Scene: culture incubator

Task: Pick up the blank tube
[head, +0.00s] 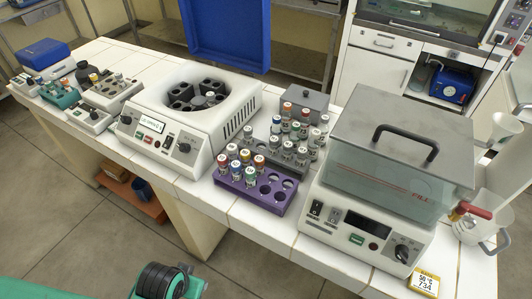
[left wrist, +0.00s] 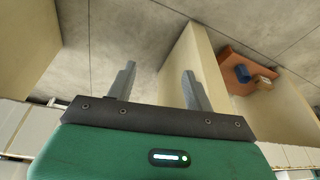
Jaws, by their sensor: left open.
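Several capped tubes (head: 247,157) stand upright in a purple rack (head: 230,184) on the white tiled bench, mostly on its left side. More capped tubes (head: 288,108) stand in a grey rack behind it. Caps are red, orange, white, blue and dark; I cannot tell which tube is the blank one. My left gripper (left wrist: 160,88) is open and empty in the left wrist view, its two fingers apart over floor and the bench's support, with no tube near it. In the head view only teal and black parts of my arm show at the bottom, below the bench front. My right gripper is not in view.
A centrifuge (head: 205,128) with an open bowl stands left of the racks. A lidded water bath (head: 395,150) stands close on their right. The bench's front edge is a narrow clear strip.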

